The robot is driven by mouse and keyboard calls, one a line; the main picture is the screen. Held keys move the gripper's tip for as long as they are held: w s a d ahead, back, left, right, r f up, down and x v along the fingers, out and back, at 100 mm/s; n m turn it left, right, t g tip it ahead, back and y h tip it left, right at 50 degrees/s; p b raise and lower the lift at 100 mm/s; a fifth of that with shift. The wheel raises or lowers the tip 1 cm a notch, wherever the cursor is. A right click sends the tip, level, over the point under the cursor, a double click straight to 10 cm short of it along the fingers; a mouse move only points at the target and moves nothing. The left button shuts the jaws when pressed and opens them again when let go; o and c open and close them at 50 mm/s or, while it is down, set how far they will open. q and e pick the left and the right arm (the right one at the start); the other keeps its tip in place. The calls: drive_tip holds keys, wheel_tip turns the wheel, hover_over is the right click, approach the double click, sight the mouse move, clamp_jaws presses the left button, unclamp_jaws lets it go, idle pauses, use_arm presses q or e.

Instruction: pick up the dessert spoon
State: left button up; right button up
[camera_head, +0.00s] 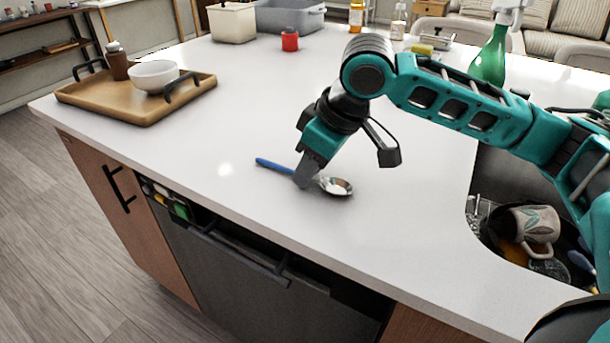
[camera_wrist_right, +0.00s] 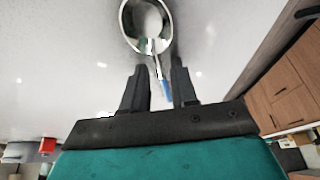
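The dessert spoon (camera_head: 273,165) has a blue handle and a shiny metal bowl. It lies on the white island top near the front edge, handle to the left and bowl to the right. My right gripper (camera_head: 307,180) points down over its middle and hides part of it in the head view. In the right wrist view, the spoon (camera_wrist_right: 145,22) has its bowl beyond the fingertips. Its handle runs between the two fingers of my right gripper (camera_wrist_right: 160,68), with a gap beside it, so the gripper looks open. My left gripper is not in view.
A wooden tray (camera_head: 130,112) with a white bowl (camera_head: 153,75) and a brown bottle stands at the left. A red jar (camera_head: 290,40) and a green spray bottle (camera_head: 490,58) stand farther back. A sink with a mug (camera_head: 533,226) is at the right. The counter around the spoon is clear.

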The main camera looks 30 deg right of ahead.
clamp_jaws()
